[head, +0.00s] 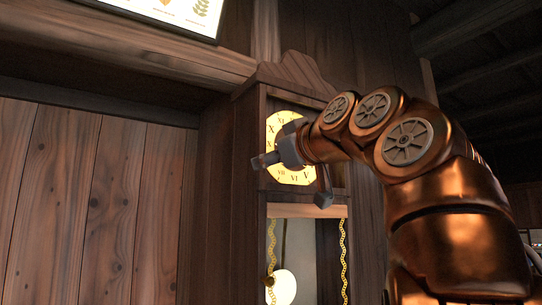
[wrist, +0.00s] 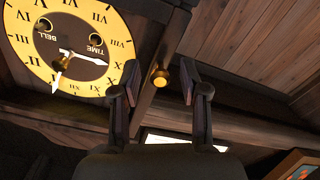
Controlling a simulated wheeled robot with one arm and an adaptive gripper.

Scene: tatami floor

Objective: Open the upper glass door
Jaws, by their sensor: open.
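A tall dark wooden clock has a yellow dial (head: 285,128) behind its upper door (head: 300,98). In the wrist view the dial (wrist: 28,52) fills the upper left, and the door's wooden frame (wrist: 168,45) runs along its right side. A small brass knob (wrist: 160,77) sits on that frame. The door looks closed; the glass itself is hard to make out. My gripper (head: 294,180) is open in front of the dial. In the wrist view its two fingers stand either side of the knob (wrist: 159,79), with gaps on both sides. The knob is hidden in the head view.
Below the dial, a lower opening shows a pendulum disc (head: 281,287) and gold chains (head: 344,255). Plank walls (head: 90,190) stand left of the clock. A bright framed picture (head: 175,12) hangs at the upper left. Another framed picture (wrist: 298,165) shows at the wrist view's lower right.

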